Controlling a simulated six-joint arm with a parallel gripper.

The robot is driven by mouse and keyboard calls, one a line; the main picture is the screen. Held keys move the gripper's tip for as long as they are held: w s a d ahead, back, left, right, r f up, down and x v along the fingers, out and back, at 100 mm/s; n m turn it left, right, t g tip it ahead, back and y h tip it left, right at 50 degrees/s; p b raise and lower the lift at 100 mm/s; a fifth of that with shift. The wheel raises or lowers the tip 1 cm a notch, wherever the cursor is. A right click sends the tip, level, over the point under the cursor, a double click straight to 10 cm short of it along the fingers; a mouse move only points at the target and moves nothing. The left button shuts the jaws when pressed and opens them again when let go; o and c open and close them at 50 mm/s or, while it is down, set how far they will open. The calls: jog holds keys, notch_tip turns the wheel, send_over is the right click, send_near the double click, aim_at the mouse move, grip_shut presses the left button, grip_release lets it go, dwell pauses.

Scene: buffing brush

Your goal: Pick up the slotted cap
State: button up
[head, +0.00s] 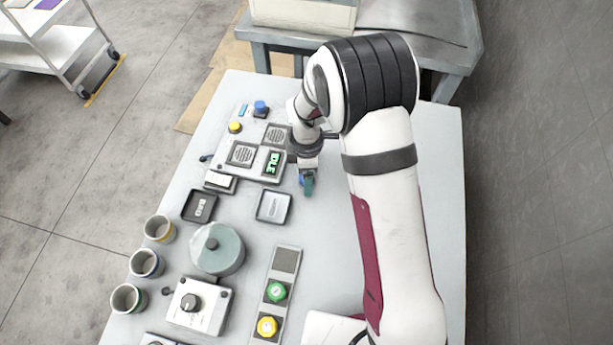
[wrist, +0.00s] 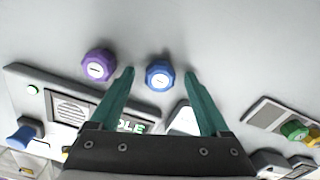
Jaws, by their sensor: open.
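In the wrist view a blue faceted cap (wrist: 159,77) with a pale slot-like mark on top stands on the table. It shows between the tips of my gripper (wrist: 160,72), whose teal fingers are spread apart and hold nothing. A purple cap (wrist: 98,66) with a similar pale mark stands to the left, outside the left finger. Both caps seem to carry a slot mark, so I cannot tell them apart by that. In the head view my gripper (head: 308,182) points down beside the IDLE panel; the arm hides the purple cap, and the blue one is not clear there.
The panel with the IDLE display (head: 272,162) lies left of my gripper. A small grey tray (head: 287,207) sits in front, with a round lidded pot (head: 218,249) and a green-and-yellow button strip (head: 288,262) nearer. Several cups line the left edge. The table's right side looks clear.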

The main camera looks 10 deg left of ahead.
grip_shut()
jog(key=shift+r, duration=0.15)
